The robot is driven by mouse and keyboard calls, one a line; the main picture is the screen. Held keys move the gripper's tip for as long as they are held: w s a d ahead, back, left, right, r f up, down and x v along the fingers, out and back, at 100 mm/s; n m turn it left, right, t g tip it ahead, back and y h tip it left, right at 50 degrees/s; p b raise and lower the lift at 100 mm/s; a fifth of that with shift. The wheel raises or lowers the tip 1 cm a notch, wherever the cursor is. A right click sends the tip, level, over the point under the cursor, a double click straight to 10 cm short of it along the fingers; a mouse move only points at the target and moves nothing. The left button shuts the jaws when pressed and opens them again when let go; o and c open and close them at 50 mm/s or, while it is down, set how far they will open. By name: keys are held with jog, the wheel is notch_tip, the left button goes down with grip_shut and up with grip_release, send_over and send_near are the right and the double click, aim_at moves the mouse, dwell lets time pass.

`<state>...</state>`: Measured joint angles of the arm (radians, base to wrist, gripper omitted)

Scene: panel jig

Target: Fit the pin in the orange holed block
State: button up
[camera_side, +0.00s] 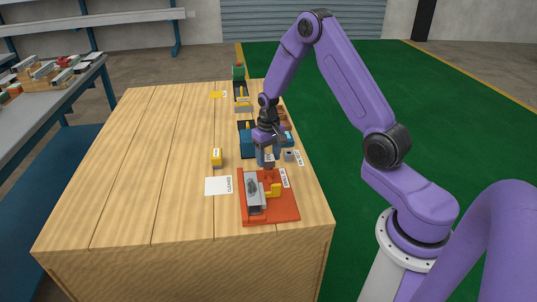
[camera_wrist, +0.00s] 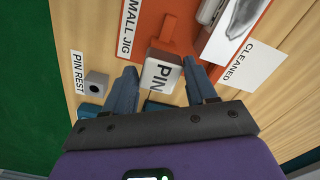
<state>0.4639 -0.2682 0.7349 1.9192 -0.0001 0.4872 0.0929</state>
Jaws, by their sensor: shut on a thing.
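My gripper (camera_wrist: 161,72) is shut on the pin (camera_wrist: 163,74), whose pale head carries the label PIN. In the side view my gripper (camera_side: 267,160) is above the table, at the back end of the orange small jig (camera_side: 284,211). An orange block (camera_wrist: 168,38) on the jig shows just beyond the pin in the wrist view; in the side view a reddish-orange block (camera_side: 270,176) stands under my gripper. The pin's lower end and the block's hole are hidden, so I cannot tell whether they touch.
A grey pin rest (camera_wrist: 95,84) with a dark hole stands beside the jig. A white CLEANED sheet (camera_side: 217,186) and a yellow block (camera_side: 217,157) lie left. The table's left side is clear.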

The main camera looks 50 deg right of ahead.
aim_at(269, 157)
jog(key=shift+f, duration=0.8)
jog(key=o, duration=1.2)
jog(key=shift+o, duration=0.2)
notch_tip(269, 157, up, 18)
jog(key=shift+f, duration=0.25)
jog(key=s+a+r+n, duration=0.3)
jog(key=s+a+n, duration=0.5)
jog(key=s+a, duration=0.6)
jog(key=s+a+n, duration=0.2)
jog(key=s+n, duration=0.2)
jog(key=s, duration=0.4)
jog(key=s+a+f+n, duration=0.1)
jog(key=s+n, duration=0.3)
jog(key=s, duration=0.5)
jog(key=shift+s+a, duration=0.2)
jog(key=shift+a, duration=0.5)
